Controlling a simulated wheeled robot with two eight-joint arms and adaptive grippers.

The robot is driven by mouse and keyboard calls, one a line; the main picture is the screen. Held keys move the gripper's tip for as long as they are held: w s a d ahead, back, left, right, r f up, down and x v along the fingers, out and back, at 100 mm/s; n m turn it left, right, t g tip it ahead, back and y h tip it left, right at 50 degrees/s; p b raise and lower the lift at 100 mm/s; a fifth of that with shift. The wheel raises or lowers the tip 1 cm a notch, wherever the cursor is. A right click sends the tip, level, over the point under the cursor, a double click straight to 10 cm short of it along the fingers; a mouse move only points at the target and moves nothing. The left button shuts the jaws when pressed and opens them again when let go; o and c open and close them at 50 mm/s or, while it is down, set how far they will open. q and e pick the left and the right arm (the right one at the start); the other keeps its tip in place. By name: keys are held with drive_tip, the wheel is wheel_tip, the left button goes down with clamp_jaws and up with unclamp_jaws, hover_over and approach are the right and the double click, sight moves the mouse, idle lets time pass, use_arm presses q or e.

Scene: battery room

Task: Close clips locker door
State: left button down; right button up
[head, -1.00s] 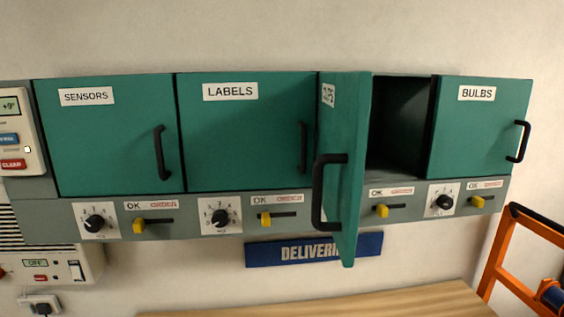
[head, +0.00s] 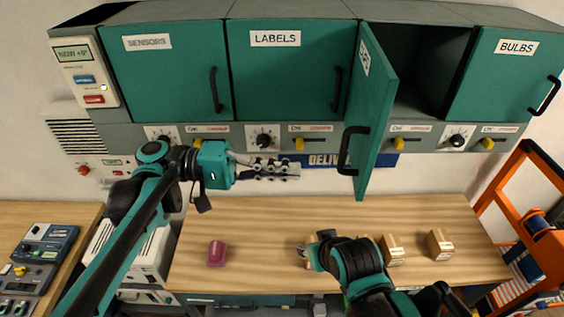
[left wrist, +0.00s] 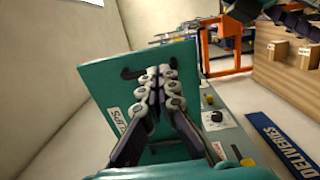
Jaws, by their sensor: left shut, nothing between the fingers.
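The clips locker door (head: 378,115) is a green panel with a small label, seen turned sideways. It stands wide open, swung out at its left side. Its black handle (head: 350,150) is on the free edge. The compartment (head: 425,75) behind it is dark and looks empty. My left gripper (head: 296,170) is shut and empty, left of the door's lower part and apart from it in the head view. In the left wrist view the door (left wrist: 115,75) fills the space beyond the fingers; whether they touch it is unclear. My right gripper (head: 306,252) is low over the table, its fingers barely visible.
The SENSORS (head: 165,75), LABELS (head: 285,70) and BULBS (head: 505,75) lockers are shut. Below is a wooden table (head: 240,215) with a dark pink block (head: 217,254) and several small cartons (head: 439,245). An orange frame (head: 520,200) stands at the right.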

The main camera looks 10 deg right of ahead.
sight(362, 176)
use_arm(q)
drive_tip(key=p+x, duration=0.1)
drive_tip(key=x, duration=0.9)
drive_tip(key=shift+s+d+p, duration=0.15)
drive_tip(key=shift+d+p, duration=0.1)
drive_tip(key=shift+p, duration=0.15)
